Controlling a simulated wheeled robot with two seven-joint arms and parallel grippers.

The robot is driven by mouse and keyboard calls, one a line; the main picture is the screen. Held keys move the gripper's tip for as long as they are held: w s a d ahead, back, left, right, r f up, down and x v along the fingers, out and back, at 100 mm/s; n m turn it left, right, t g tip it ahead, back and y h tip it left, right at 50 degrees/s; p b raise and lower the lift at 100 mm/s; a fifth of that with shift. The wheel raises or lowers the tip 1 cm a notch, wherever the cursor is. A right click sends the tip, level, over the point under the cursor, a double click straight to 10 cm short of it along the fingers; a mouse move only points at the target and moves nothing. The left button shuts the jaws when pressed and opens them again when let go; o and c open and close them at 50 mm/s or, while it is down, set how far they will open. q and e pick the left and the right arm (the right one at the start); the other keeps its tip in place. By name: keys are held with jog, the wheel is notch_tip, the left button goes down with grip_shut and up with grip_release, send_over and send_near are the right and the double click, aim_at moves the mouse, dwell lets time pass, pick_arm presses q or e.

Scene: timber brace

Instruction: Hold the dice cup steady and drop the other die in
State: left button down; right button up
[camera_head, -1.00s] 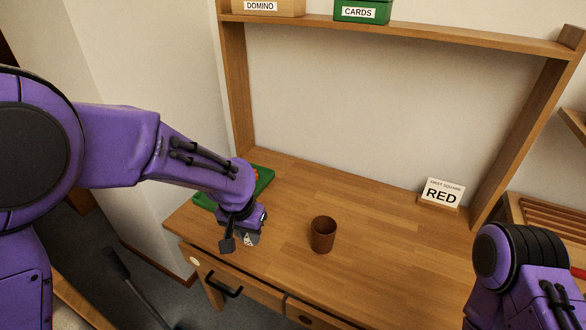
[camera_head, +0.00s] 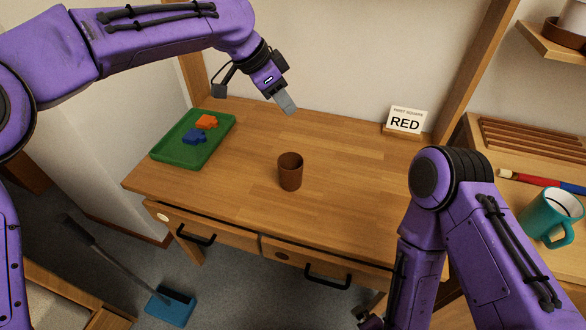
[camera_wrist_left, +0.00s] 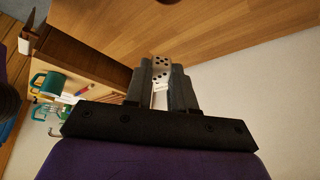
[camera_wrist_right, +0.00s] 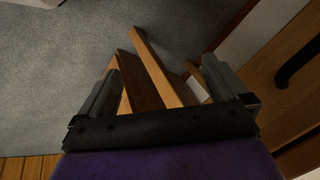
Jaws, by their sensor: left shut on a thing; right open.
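The brown dice cup (camera_head: 290,172) stands upright on the wooden desk, and its inside is dark. My left gripper (camera_head: 288,104) is raised behind the cup, towards the wall. In the head view the die is hidden by the fingers. My right gripper (camera_wrist_right: 160,88) is open and empty, low in front of the desk; in the head view it is mostly out of sight at the bottom edge.
A green tray (camera_head: 165,158) with an orange piece (camera_head: 206,122) and a blue piece (camera_head: 194,136) lies at the desk's left. A RED sign (camera_head: 405,121) stands at the back. A teal mug (camera_head: 550,218) is at the right. The desk around the cup is clear.

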jog(key=w+a+r+m+t+y, duration=0.25)
jog(key=a+r+m, duration=0.3)
jog(key=a, duration=0.45)
jog(key=w+a+r+m+t+y, duration=0.25)
jog(key=w+a+r+m, duration=0.2)
jog(key=a+m, duration=0.4)
jog(key=m+t+h, duration=0.4)
jog(key=m, duration=0.5)
send_near(290, 166)
jog(key=v, duration=0.5)
jog(key=x, duration=1.2)
jog(key=shift+r, duration=0.1)
